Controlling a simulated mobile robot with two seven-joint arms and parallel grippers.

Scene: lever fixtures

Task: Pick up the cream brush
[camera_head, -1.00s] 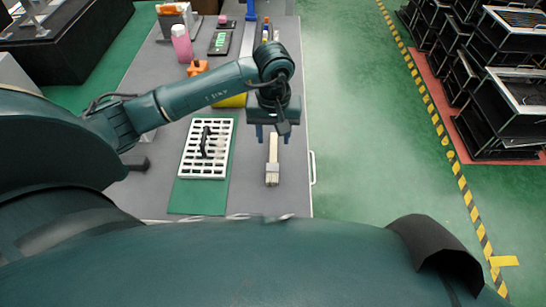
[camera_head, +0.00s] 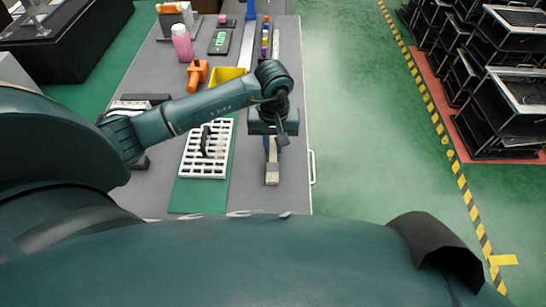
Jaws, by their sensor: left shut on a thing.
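The cream brush (camera_head: 272,174) lies near the right edge of the grey table, pointing toward me. Its near end shows; its far part is hidden under my left gripper. I cannot tell any gap between brush and table. My right gripper is not in view.
A white slotted rack (camera_head: 207,165) with a black handle stands on a green mat (camera_head: 197,197) left of the brush. A yellow bin (camera_head: 224,77), an orange tool (camera_head: 196,75) and a pink bottle (camera_head: 182,43) stand farther back. The table's right edge is close to the brush.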

